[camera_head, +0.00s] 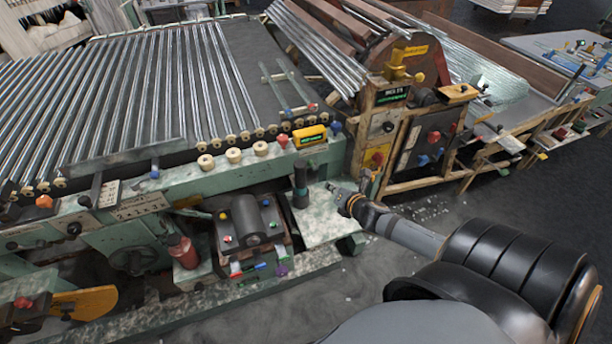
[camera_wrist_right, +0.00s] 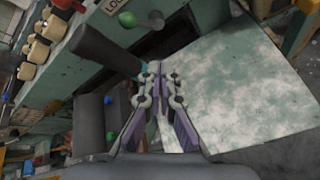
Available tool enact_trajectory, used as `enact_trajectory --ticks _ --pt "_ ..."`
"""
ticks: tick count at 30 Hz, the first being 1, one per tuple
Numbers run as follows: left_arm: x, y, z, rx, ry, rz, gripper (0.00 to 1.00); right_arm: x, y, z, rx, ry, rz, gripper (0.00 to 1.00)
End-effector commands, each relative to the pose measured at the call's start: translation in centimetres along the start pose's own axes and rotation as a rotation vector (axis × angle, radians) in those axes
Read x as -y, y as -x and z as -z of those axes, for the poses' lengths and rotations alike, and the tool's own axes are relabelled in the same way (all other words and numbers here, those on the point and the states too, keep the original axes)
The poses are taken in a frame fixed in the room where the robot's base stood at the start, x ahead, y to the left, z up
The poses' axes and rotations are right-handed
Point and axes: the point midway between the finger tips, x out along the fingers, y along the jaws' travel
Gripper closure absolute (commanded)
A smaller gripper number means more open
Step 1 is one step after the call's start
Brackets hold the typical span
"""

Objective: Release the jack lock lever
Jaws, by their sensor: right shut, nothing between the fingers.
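My right gripper (camera_head: 340,193) reaches in from the lower right of the head view. It is shut and empty, over the pale speckled green plate (camera_head: 318,221) at the machine's front. In the right wrist view its fingers (camera_wrist_right: 160,75) are together, with the plate (camera_wrist_right: 235,95) beyond and to the right. A dark upright cylinder (camera_head: 300,187) stands just left of the gripper; a dark cylinder also shows in the wrist view (camera_wrist_right: 103,50), apart from the fingers. I cannot tell which part is the jack lock lever. My left gripper is out of view.
A dark motor-like unit (camera_head: 250,222) with coloured knobs sits left of the plate. A wooden-framed machine (camera_head: 405,150) stands behind and right. Open floor (camera_head: 390,270) lies below the gripper.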

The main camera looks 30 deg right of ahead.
Motion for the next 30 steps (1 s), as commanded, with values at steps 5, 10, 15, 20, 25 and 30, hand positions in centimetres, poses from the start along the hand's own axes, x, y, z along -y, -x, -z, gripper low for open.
enact_trajectory --ticks 5,10,15,20,25,30 --pt "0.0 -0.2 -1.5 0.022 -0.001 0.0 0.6 -2.5 0.2 -1.2 0.009 0.272 -0.099 1.0" --pt "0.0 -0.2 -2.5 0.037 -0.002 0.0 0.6 -2.9 0.2 -1.3 0.012 0.307 -0.11 1.0" --pt "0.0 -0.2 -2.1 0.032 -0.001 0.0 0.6 -2.8 0.2 -1.3 0.012 0.303 -0.109 1.0" --pt "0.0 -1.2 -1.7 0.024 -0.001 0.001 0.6 -2.7 -0.9 -1.2 0.015 0.299 -0.107 1.0" --pt "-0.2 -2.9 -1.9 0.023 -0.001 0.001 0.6 -2.9 -3.7 -1.1 0.017 0.293 -0.107 1.0" --pt "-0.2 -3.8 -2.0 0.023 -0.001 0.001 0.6 -3.4 -6.7 -1.2 0.015 0.29 -0.107 1.0"
